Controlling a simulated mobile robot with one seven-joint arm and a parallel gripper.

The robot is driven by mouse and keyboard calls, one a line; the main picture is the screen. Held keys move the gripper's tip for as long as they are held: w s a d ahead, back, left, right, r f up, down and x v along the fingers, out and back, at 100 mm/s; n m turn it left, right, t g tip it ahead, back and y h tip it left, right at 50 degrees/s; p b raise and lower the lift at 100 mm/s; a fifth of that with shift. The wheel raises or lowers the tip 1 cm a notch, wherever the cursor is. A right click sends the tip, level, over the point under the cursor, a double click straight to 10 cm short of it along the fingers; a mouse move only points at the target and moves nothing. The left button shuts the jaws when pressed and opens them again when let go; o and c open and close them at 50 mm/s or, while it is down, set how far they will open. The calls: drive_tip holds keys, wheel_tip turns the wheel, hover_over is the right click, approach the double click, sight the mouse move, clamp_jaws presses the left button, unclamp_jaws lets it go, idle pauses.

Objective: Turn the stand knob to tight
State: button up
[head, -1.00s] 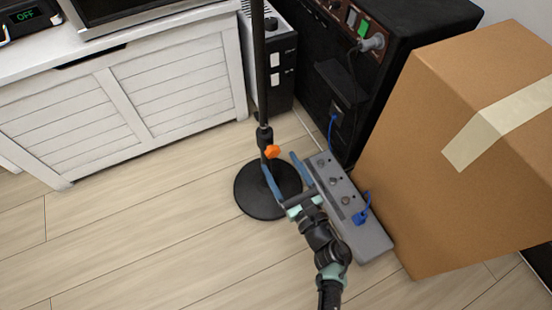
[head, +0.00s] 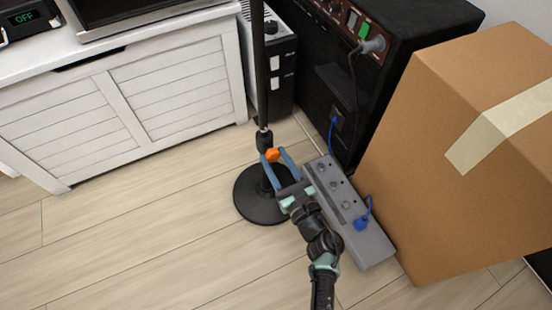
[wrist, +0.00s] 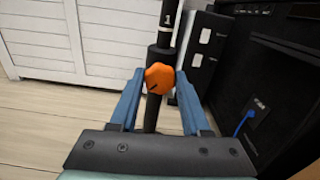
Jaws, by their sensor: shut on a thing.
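The stand is a black pole (head: 260,75) on a round black base (head: 262,205) on the floor. Its orange knob (head: 272,155) sits on the collar low on the pole. My gripper (head: 272,156) reaches it from the front, with its blue fingers on either side of the knob. In the wrist view the orange knob (wrist: 158,78) lies between the tips of my gripper (wrist: 159,80), which is shut on it. A dark line marks the knob's face, and a "1" shows on the pole above. No tight or loose label can be made out.
A grey power strip (head: 350,215) with a blue plug (head: 362,222) lies just right of my gripper. A cardboard box (head: 450,190) and a black amplifier (head: 350,90) stand beyond it. A white cabinet (head: 120,110) is at the left. The floor (head: 130,240) at front left is clear.

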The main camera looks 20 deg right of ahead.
drive_tip(key=shift+m, duration=0.3)
clamp_jaws()
drive_tip(key=m, duration=0.2)
drive_tip(key=shift+m, duration=0.4)
drive_tip(key=m+p, duration=0.1)
drive_tip(key=m, duration=0.2)
drive_tip(key=shift+d+m, duration=0.1)
drive_tip(key=shift+m, duration=0.3)
drive_tip(key=m, duration=0.3)
drive_tip(key=shift+m+p, duration=0.3)
drive_tip(key=shift+p, duration=0.05)
drive_tip(key=m+p, duration=0.1)
drive_tip(key=m, duration=0.2)
drive_tip(key=shift+m, duration=0.3)
drive_tip(key=m, duration=0.3)
drive_tip(key=shift+m+p, duration=0.3)
drive_tip(key=shift+p, duration=0.05)
drive_tip(key=m, duration=0.3)
drive_tip(key=shift+f+m+p, duration=0.1)
drive_tip(key=shift+m+p, duration=0.2)
drive_tip(key=shift+p, duration=0.1)
drive_tip(key=m+p, duration=0.1)
drive_tip(key=m, duration=0.5)
drive_tip(key=shift+f, duration=0.1)
